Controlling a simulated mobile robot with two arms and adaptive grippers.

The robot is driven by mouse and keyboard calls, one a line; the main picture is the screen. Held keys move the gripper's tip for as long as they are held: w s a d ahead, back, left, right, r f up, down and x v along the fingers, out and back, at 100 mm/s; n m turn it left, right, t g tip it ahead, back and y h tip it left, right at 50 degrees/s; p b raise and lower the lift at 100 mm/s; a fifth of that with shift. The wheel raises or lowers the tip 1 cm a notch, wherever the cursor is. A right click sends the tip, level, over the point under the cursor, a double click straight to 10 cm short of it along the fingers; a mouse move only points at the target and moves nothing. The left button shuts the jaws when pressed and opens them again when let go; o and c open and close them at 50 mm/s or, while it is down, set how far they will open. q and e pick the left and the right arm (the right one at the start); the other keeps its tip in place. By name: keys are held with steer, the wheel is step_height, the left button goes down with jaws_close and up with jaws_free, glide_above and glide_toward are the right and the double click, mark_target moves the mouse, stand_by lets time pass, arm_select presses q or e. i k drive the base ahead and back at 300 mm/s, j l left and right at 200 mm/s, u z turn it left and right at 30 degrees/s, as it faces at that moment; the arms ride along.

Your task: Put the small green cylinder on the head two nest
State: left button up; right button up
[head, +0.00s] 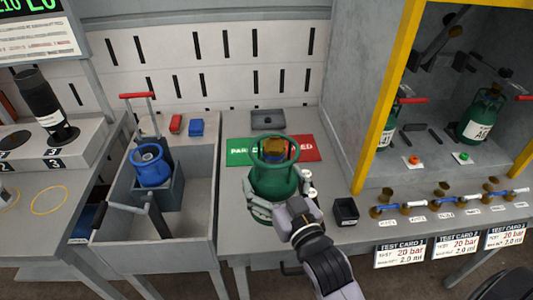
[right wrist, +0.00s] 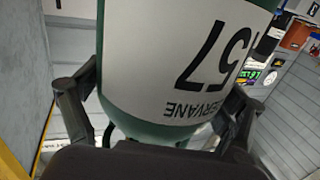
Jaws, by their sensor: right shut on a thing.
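The green cylinder (head: 272,182) has a collar ring and a brass-coloured valve on top. It stands upright in front of the green and red mat; I cannot tell whether its base touches the bench. My right gripper (head: 279,194) is shut around its lower body. In the right wrist view the fingers (right wrist: 160,112) flank the cylinder (right wrist: 180,60), whose white label reads 157 upside down. Two more labelled green cylinders, one at the left (head: 386,134) and one at the right (head: 480,120), are in the yellow-framed cabinet. No head two nest can be made out for certain. My left gripper is out of view.
A grey bin (head: 190,220) with a blue cylinder (head: 151,167) is at the left. A black open box (head: 345,211) stands right of the held cylinder. The yellow cabinet post (head: 372,150) rises beyond it. Valves with blue handles (head: 455,199) line the cabinet front.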

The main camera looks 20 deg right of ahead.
mark_target(422, 141)
steer(key=l+z, duration=0.2)
steer(key=i+l+z, duration=0.2)
steer(key=l, duration=0.2)
steer(key=l+z, duration=0.15)
steer(key=l, duration=0.2)
steer(key=i+l+z, duration=0.25)
steer(key=i+l, duration=0.15)
steer(key=i, duration=0.25)
